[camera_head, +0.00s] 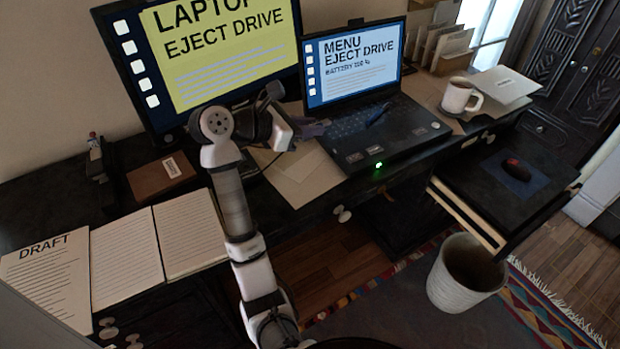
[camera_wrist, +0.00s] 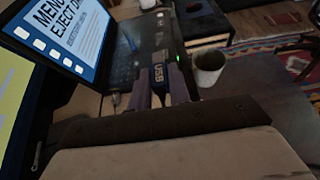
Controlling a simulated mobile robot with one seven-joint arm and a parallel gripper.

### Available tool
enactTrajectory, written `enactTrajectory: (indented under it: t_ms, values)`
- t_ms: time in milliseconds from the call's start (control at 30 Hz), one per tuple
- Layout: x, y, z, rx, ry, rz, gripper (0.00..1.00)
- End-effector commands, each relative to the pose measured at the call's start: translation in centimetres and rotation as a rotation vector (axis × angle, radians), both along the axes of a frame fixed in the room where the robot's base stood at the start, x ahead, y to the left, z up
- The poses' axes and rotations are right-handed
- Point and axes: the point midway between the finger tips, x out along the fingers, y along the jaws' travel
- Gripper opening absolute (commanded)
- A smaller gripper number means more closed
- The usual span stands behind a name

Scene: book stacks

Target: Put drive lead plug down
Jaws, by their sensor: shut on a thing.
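My gripper (camera_wrist: 165,90) is shut on the drive lead plug (camera_wrist: 158,74), a dark piece with "USB" lettering between the two fingers in the wrist view. In the head view my gripper (camera_head: 312,128) is at the left edge of the open laptop (camera_head: 400,135), by its keyboard. The plug cannot be made out there. The laptop's screen reads "MENU EJECT DRIVE", and a green light shows on its front edge. In the wrist view the laptop (camera_wrist: 125,65) lies just beyond the fingers. I cannot tell whether the plug touches the laptop.
A large monitor (camera_head: 225,55) stands behind my arm. Papers (camera_head: 305,178) lie on the desk left of the laptop. A white mug (camera_head: 460,97) stands right of it. A brown box (camera_head: 160,178) and open pages (camera_head: 125,255) lie left. A bin (camera_head: 462,285) stands on the floor.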

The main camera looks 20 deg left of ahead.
Motion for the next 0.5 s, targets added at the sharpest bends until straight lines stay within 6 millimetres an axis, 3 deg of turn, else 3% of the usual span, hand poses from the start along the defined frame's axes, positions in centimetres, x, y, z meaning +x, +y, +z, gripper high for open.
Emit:
enactTrajectory:
  t_ms: [300,500]
  values:
    - [0.0,-0.1,-8.5,-0.006,0.004,0.001,0.00]
    - [0.0,0.0,-11.4,-0.002,0.000,0.001,0.00]
